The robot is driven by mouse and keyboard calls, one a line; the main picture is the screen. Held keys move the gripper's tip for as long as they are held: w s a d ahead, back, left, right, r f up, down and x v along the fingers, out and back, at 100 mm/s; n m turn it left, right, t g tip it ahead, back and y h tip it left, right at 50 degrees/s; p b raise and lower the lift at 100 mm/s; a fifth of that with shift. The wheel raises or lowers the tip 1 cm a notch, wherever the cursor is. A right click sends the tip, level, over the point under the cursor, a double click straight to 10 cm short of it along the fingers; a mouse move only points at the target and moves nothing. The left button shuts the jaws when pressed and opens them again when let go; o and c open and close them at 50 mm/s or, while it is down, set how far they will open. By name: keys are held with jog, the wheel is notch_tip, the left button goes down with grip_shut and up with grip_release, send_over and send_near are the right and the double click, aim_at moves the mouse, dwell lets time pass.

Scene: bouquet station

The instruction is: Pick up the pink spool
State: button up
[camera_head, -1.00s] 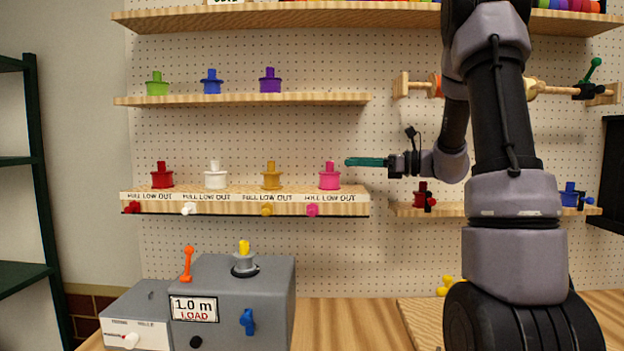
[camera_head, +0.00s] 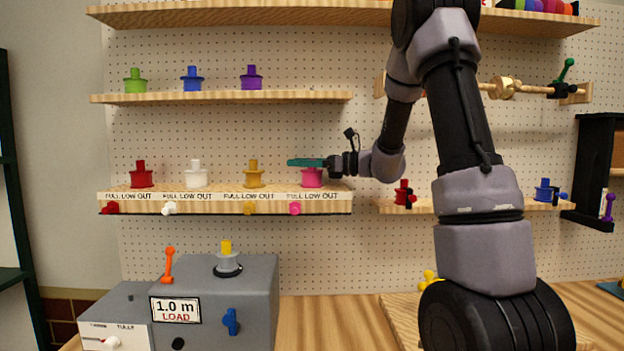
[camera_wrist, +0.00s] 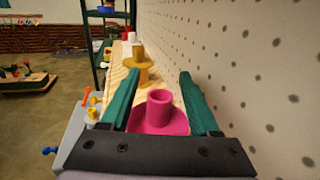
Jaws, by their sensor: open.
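The pink spool (camera_head: 312,178) stands upright at the right end of the lower left shelf (camera_head: 225,205). My gripper (camera_head: 296,162) has green fingers and reaches in from the right at the height of the spool's top, hiding its upper part in the head view. In the wrist view, the open fingers of my gripper (camera_wrist: 158,100) lie on either side of the pink spool (camera_wrist: 160,112), its neck between them. I cannot tell whether they touch it.
Yellow (camera_head: 254,174), white (camera_head: 196,175) and red (camera_head: 142,175) spools stand in a row to the left on the same shelf. The pegboard (camera_wrist: 240,80) is close beside one finger. A shelf with green, blue and purple spools (camera_head: 251,78) is above. Knobs (camera_head: 295,208) stick out below the shelf.

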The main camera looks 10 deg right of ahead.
grip_shut()
jog(key=shift+r, duration=0.15)
